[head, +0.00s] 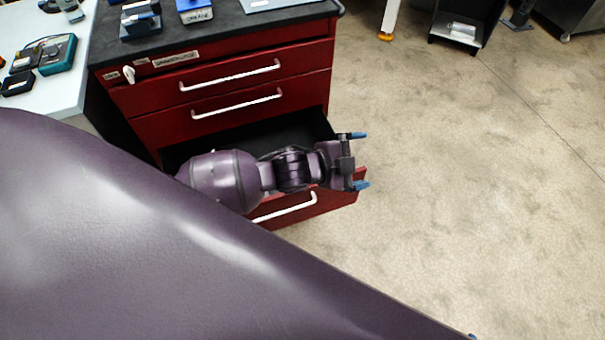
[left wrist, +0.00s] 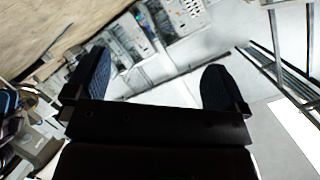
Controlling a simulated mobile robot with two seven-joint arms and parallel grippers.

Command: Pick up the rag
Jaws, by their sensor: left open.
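I see no rag in either view. My left gripper (head: 359,160) is open and empty above the right end of the open red drawer (head: 290,208), its blue fingertips pointing right. In the left wrist view, its two dark finger pads stand wide apart (left wrist: 156,85) with nothing between them. The drawer's dark interior shows only in part; my left arm covers much of it. A small blue tip at the bottom edge of the head view may be part of my right gripper; its opening cannot be seen.
The red cabinet (head: 235,88) has shut drawers above the open one. Its dark top (head: 240,22) carries several blue items. A white table (head: 70,90) with devices stands at left. My large purple link hides the lower left.

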